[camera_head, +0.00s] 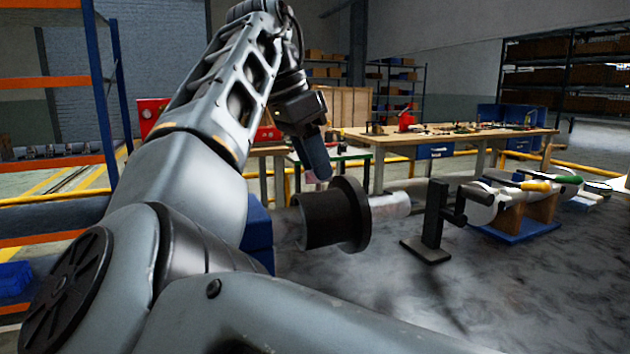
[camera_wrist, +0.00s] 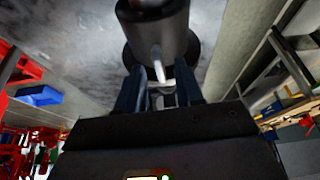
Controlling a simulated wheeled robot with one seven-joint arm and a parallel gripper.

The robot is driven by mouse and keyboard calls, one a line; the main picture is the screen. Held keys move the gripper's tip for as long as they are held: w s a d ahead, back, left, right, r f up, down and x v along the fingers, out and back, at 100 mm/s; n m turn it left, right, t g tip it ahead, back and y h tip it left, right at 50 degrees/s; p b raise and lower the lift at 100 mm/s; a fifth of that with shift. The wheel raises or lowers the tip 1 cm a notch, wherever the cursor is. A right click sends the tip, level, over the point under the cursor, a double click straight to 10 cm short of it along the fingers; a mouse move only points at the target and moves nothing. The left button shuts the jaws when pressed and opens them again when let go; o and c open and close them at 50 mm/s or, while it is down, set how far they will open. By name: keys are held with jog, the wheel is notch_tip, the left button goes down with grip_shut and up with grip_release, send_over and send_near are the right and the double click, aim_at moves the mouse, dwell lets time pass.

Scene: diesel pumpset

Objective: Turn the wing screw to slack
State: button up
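A black flanged cylinder (camera_head: 332,214) sits on a pale metal shaft (camera_head: 390,206) above the grey bench. In the wrist view the black cylinder (camera_wrist: 153,28) lies ahead of my gripper, with a small pale pin-like piece (camera_wrist: 158,64) sticking out of it towards me. This piece may be the wing screw; its wings cannot be made out. My gripper (camera_wrist: 158,84) has its two dark blue fingers apart, with the tip of the piece in line with the gap. I see no finger closed on it. In the head view my gripper (camera_head: 317,160) points down just above the cylinder.
A black upright stand (camera_head: 435,222) stands right of the shaft. Tools with yellow and green handles (camera_head: 537,186) lie on a wooden rack with a blue base (camera_head: 520,229) further right. The bench's front right surface (camera_head: 480,295) is clear. A wooden workbench (camera_head: 450,137) stands behind.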

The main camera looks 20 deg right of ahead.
jog(key=shift+d+f, duration=0.15)
jog(key=shift+f, duration=0.15)
jog(key=shift+c, duration=0.4)
grip_shut()
